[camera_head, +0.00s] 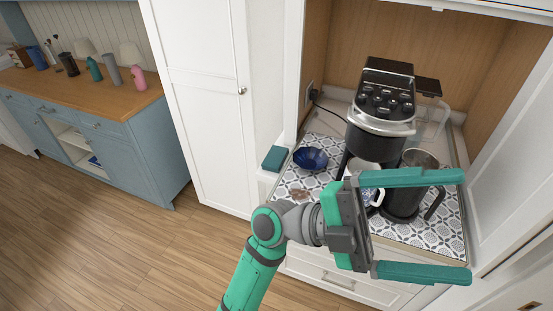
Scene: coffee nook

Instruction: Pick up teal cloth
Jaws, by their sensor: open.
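The teal cloth (275,158) lies folded on the white ledge at the left front of the nook, left of the dark blue bowl. My gripper (466,225) is open and empty, its two green fingers pointing right, in front of the counter. In the picture it is well to the right of the cloth and apart from it. Nothing covers the cloth.
A black coffee machine (384,105) stands on the patterned mat (325,148). A blue bowl (311,158), a white cup (371,195) and a dark pitcher (405,205) stand near it. A tall white cabinet (205,90) is left. The wooden floor (110,240) is clear.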

